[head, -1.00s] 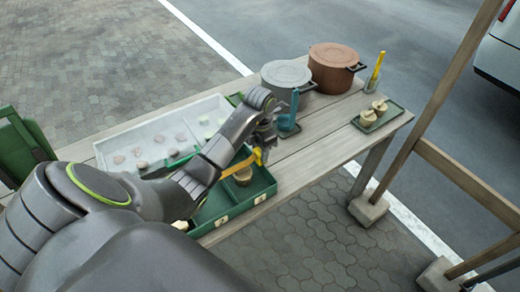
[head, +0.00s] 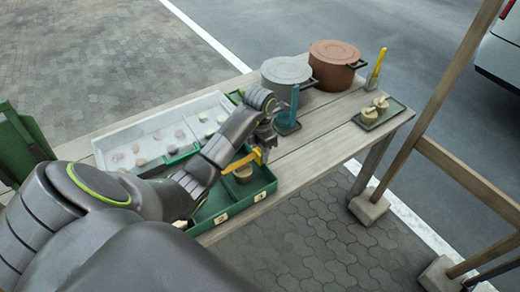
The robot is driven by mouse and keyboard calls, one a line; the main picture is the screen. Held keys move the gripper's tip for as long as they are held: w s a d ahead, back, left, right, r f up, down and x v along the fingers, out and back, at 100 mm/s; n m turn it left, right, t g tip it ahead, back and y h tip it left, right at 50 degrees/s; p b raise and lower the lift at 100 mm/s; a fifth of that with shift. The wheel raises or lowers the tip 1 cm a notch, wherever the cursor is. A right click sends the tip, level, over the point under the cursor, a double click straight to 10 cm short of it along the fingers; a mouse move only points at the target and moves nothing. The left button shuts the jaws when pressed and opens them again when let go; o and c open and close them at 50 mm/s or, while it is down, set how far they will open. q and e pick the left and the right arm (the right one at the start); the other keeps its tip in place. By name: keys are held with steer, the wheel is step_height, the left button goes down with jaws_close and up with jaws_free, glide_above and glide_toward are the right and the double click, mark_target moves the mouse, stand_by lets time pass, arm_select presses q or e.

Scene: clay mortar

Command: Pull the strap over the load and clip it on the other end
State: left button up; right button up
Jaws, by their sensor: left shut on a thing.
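My left gripper (head: 266,142) is shut on a flat yellow strip-like thing (head: 243,162), above a green compartment box (head: 258,194) on the wooden table. The yellow thing slants down to the left; my arm hides part of it, and I cannot tell if it is a strap. A round tan piece (head: 243,174) sits in the box just below it. No clip or strapped load can be made out. My right gripper is not in view.
A grey pot (head: 286,74), a brown pot (head: 334,62), a blue tool (head: 294,104) and a yellow tool (head: 378,62) stand farther back. A small green tray (head: 385,118) holds tan pieces. A pale tray (head: 120,146) lies left. Wooden posts (head: 440,110) stand right.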

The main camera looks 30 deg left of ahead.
arm_select(q)
steer(key=shift+f, duration=0.2)
steer(key=o, duration=1.4)
steer(key=shift+o, duration=0.2)
steer(key=shift+r, duration=0.1)
steer(key=shift+r+p, duration=2.1)
steer(key=shift+r, duration=0.85)
steer(key=shift+s+f, duration=0.1)
